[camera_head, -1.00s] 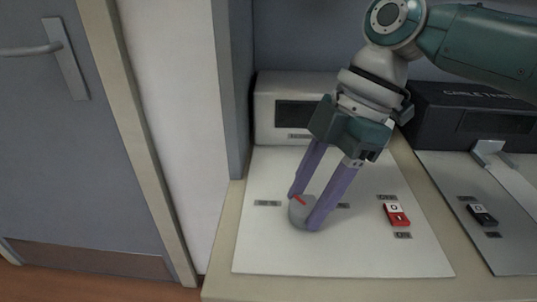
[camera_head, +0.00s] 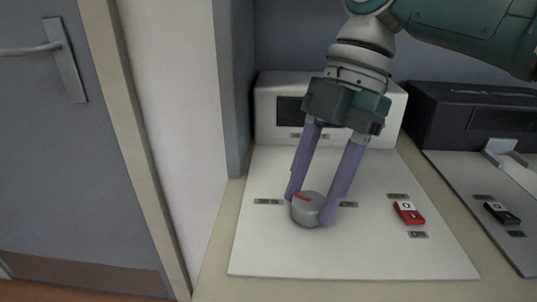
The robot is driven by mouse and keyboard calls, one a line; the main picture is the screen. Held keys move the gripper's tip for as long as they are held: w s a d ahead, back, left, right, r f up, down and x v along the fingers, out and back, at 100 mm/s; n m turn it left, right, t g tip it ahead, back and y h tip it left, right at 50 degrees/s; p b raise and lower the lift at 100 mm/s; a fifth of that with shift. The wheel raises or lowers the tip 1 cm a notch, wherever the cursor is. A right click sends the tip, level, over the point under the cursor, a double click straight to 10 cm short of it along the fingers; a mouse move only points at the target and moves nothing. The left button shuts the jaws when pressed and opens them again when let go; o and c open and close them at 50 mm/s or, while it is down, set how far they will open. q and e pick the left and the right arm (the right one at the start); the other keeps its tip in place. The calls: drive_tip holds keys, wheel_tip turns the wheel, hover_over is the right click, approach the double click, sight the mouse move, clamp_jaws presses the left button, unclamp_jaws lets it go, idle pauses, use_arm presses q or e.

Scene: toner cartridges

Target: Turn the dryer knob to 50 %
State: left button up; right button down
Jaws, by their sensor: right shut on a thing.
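The dryer knob (camera_head: 307,211) is a round grey knob with a red pointer mark on its top, on the white panel (camera_head: 262,250). The red mark points to the upper left. My right gripper (camera_head: 308,208) is shut on the knob, with one purple finger on its left side and one on its right. Small labels lie on the panel to the left (camera_head: 268,202) and right (camera_head: 348,204) of the knob; their text is too small to read. My left gripper is not in view.
A white box (camera_head: 272,105) stands behind the panel. A black device (camera_head: 470,118) and a second panel with a black switch (camera_head: 501,213) are at the right. A grey door (camera_head: 70,170) is at the left.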

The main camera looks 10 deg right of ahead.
drive_tip(key=shift+f, duration=0.1)
drive_tip(key=shift+c, duration=1.5)
unclamp_jaws()
drive_tip(key=v, duration=0.7)
drive_tip(key=shift+r, duration=0.3)
